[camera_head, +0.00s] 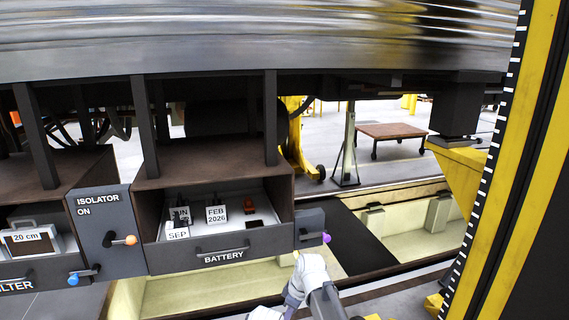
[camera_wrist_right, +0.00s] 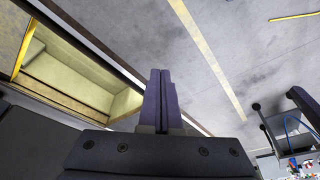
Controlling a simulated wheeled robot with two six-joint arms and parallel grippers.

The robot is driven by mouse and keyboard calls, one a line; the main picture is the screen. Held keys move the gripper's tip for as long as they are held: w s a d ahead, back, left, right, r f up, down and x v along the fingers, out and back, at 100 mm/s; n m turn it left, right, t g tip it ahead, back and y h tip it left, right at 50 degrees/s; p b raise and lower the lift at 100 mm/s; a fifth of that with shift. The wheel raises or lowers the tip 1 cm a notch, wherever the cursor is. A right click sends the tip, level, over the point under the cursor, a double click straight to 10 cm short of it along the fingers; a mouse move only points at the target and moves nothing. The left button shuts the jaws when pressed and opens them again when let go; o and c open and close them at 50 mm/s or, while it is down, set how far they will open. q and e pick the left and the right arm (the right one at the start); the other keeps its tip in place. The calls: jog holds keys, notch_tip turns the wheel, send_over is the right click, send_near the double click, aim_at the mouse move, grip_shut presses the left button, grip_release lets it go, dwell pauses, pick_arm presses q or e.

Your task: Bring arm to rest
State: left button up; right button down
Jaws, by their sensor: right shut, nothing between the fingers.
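My right gripper (camera_wrist_right: 160,75) shows in the right wrist view with its two dark fingers pressed together and nothing between them. It points over a grey floor, beside a pit with pale yellow walls (camera_wrist_right: 48,62). In the head view, a white and grey part of one of my arms (camera_head: 308,285) shows at the bottom centre, in front of the pit and below the battery box; no fingers are visible there. My left gripper is in neither view.
The open battery box (camera_head: 225,254) hangs under the railcar (camera_head: 250,45), with date cards inside and a purple-knobbed latch (camera_head: 312,232). The isolator box (camera_head: 100,215) is left of it. A yellow lifting column (camera_head: 515,160) stands right. In the wrist view, a cart (camera_wrist_right: 285,130) stands lower right.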

pick_arm(q)
notch_tip(320, 180, down, 8)
jog(key=b, duration=0.6)
pick_arm(e)
jog(key=s+d+f+m+h, duration=0.1)
jog(key=s+f+m, duration=0.2)
jog(key=s, duration=0.3)
jog(key=s+d+f+m+g+h, duration=0.1)
jog(key=s+d+f+m+h, duration=0.1)
jog(key=s, duration=0.5)
jog(key=s+d+f+m+h, duration=0.1)
jog(key=s+d+f+m, duration=0.1)
jog(key=s, duration=0.5)
jog(key=shift+f+m+g, duration=0.4)
jog(key=shift+f+m, duration=0.4)
